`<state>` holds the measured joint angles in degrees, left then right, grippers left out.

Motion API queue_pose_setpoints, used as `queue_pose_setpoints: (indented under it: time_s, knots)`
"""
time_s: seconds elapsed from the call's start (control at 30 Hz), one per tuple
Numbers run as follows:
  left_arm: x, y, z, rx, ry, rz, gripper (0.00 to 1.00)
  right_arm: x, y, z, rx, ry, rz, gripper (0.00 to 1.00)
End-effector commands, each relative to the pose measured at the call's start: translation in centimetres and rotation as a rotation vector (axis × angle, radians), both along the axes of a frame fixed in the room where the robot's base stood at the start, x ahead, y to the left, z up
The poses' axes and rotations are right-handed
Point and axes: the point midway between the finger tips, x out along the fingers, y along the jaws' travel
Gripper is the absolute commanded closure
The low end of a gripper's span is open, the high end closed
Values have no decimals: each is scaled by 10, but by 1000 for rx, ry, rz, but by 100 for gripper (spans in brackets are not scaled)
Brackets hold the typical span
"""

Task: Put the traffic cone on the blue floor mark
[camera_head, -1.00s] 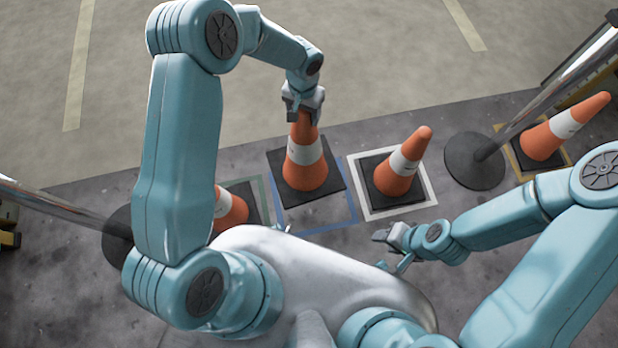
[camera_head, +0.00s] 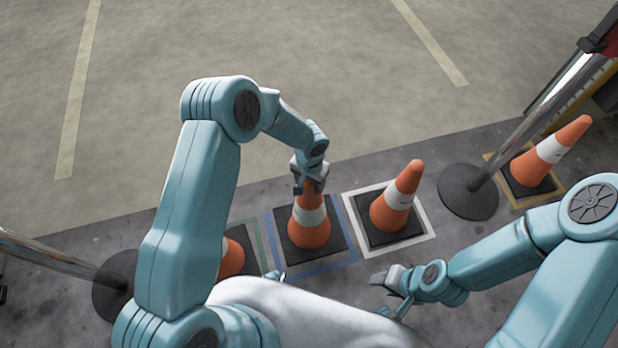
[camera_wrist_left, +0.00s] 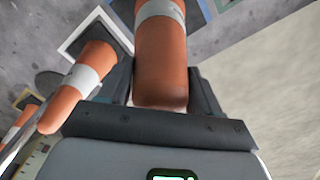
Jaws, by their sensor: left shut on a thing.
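An orange traffic cone (camera_head: 309,229) with a white band and a black square base stands upright inside the blue floor mark (camera_head: 336,265) in the head view. Its base appears to lie within the blue outline, though its exact height above the floor is hard to tell. My left gripper (camera_head: 309,180) is shut on the cone's top. The left wrist view shows the same cone (camera_wrist_left: 161,60) between the two dark fingers. My right gripper (camera_head: 385,290) is low at the right, apart from the cones; its jaw state is unclear.
Another cone (camera_head: 396,200) stands in a white mark (camera_head: 425,225) just right. One stands in a green mark (camera_head: 258,240) at left, partly behind my arm. A cone (camera_head: 540,155) stands in a yellow mark far right. Posts with round bases (camera_head: 467,195) flank the row.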

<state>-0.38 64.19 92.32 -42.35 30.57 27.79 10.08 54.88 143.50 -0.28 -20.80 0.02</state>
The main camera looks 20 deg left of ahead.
Motion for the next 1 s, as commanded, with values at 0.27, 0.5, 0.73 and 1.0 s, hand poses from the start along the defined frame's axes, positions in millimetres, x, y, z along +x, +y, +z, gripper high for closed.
queue_pose_setpoints:
  time_s: [0.27, 0.5, 0.73, 1.0]
  knots:
    - [-5, -1, -50, -1, -4, -1, 100, 0, 0, -30, 0, 0, 0, 57]
    - [-7, -1, -61, 0, -4, -3, 100, 0, 0, -35, 0, 0, 0, 57]
    - [-11, -2, -93, -1, -3, -4, 100, 0, 0, -54, 0, 0, 0, 57]
    - [-11, -2, -97, 0, -5, -4, 100, 0, 0, -54, 0, 0, 0, 57]
